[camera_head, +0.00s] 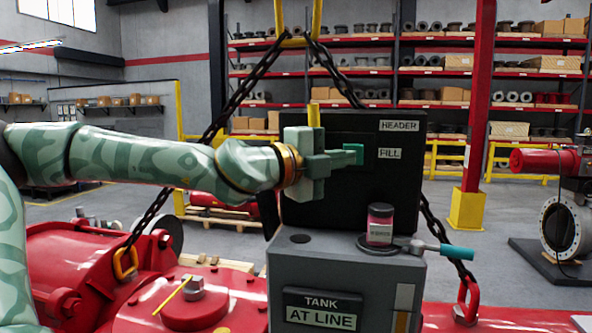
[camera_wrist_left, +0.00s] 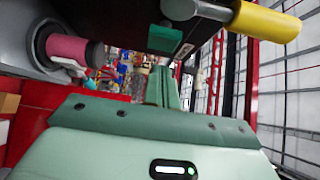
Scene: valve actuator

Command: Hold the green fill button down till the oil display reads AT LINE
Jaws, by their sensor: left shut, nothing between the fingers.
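The green fill button (camera_head: 353,154) stands out from a black panel, beside a label reading FILL (camera_head: 390,153). It also shows in the left wrist view (camera_wrist_left: 165,38). My left gripper (camera_head: 338,160) is shut and empty, its fingertips right by the button in the head view. In the left wrist view its fingers (camera_wrist_left: 165,85) point towards the button, and a small gap seems to lie between them; contact cannot be told for sure. The oil display (camera_head: 321,309), under the word TANK, reads AT LINE. My right gripper is not in view.
A jar with a red band (camera_head: 380,225) stands on the grey housing (camera_head: 330,248), beside a teal-handled lever (camera_head: 443,248). A yellow handle (camera_head: 314,115) rises close to my left gripper. Chains (camera_head: 243,88) hang at both sides of the black panel.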

